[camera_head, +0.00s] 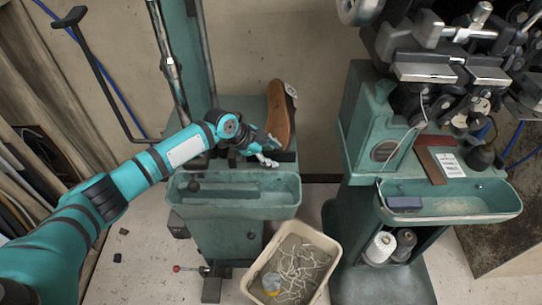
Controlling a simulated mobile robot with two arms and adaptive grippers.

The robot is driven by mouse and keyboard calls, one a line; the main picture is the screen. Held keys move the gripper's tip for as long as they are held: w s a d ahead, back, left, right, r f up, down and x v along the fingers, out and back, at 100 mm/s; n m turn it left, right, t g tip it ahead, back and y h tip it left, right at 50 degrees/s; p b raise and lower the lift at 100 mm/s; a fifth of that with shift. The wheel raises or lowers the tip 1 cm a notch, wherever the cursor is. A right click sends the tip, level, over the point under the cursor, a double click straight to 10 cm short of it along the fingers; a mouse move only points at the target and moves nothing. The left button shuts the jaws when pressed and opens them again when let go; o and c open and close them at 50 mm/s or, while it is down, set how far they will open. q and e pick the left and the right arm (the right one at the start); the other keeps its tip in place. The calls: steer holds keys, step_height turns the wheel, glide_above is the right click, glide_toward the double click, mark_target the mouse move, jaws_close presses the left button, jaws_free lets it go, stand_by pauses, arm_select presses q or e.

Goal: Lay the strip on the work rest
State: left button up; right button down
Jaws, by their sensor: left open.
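My left arm reaches in from the left to the left-hand green machine. Its gripper (272,154) is open, just in front of the lower part of a brown shoe sole (280,121) that stands tilted on the machine's top. I cannot tell whether the fingers touch the sole. A flat reddish-brown strip (430,165) lies on the right-hand machine, beside a white printed card (450,164). Which surface is the work rest is not clear from this view. My right gripper is not in view.
A green trough (234,207) fronts the left machine. Another trough (458,207) on the right machine holds a blue-grey block (404,203). A bin of scraps (335,246) stands on the floor between them. Thread cones (381,247) sit below the right trough.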

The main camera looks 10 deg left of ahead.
arm_select(q)
steer(key=shift+c, duration=0.3)
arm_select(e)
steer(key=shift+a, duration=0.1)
arm_select(q)
jaws_close()
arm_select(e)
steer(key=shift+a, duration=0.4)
arm_select(q)
steer(key=shift+r, duration=0.1)
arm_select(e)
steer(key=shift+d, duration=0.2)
arm_select(q)
steer(key=shift+r, duration=0.1)
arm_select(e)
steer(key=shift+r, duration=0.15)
